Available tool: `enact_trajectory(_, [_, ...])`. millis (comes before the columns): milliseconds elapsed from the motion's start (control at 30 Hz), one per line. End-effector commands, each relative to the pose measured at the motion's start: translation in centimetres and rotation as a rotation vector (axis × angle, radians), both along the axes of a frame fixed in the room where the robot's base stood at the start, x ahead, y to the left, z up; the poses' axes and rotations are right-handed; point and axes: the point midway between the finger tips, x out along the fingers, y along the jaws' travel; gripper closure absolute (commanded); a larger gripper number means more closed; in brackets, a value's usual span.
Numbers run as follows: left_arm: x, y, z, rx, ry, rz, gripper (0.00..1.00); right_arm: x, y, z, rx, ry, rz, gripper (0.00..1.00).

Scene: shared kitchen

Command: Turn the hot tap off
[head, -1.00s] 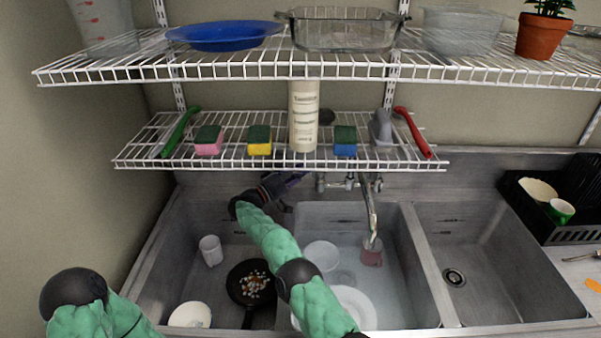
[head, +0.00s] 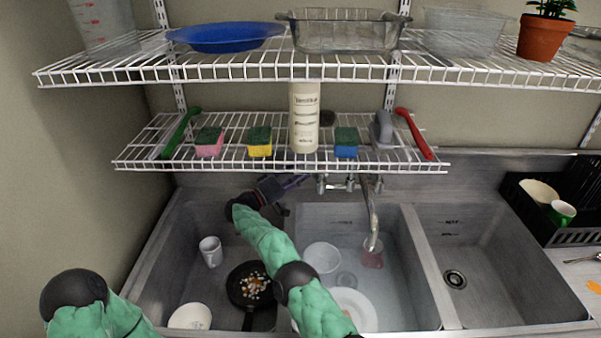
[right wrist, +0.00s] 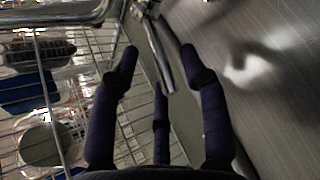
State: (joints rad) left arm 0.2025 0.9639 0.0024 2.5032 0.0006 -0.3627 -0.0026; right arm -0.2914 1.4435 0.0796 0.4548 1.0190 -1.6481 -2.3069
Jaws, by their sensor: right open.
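No hot or cold marking is legible. My right gripper (head: 302,180) is just left of the tap's left handle (head: 320,184). In the right wrist view its dark fingers (right wrist: 159,52) are spread open, with a metal lever (right wrist: 158,58) between or just beyond them. I cannot tell whether they touch it. My left arm shows at the lower left; its gripper is out of view.
A wire shelf (head: 280,164) with sponges, brushes and a bottle (head: 304,118) hangs just above my right gripper. The left basin holds a mug (head: 211,251), a pan (head: 250,284) and a bowl (head: 190,316). The right basin (head: 480,255) is empty.

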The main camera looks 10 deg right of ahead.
Motion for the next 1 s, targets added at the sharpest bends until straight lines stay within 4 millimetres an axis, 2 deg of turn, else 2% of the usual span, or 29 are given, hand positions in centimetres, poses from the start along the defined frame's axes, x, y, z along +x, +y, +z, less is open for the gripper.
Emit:
enact_trajectory(300, [0.0, 0.0, 0.0, 0.0, 0.0, 0.0, 0.6, -2.3, 5.8, -1.4, -0.001, 0.0, 0.005, 0.55])
enact_trajectory(500, [0.0, 0.0, 0.0, 0.0, 0.0, 0.0, 0.6, -3.4, 8.4, -1.9, -0.001, -0.003, 0.003, 0.55])
enact_trajectory(700, [0.0, 0.0, 0.0, 0.0, 0.0, 0.0, 0.6, -3.9, 9.6, -2.2, 0.0, -0.002, 0.004, 0.55])
enact_trajectory(967, [0.0, 0.0, 0.0, 0.0, 0.0, 0.0, 0.6, -3.9, 9.7, -2.2, -0.001, -0.002, 0.003, 0.55])
enact_trajectory(1000, [0.0, 0.0, 0.0, 0.0, 0.0, 0.0, 0.6, -3.9, 9.7, -2.2, -0.001, -0.002, 0.003, 0.61])
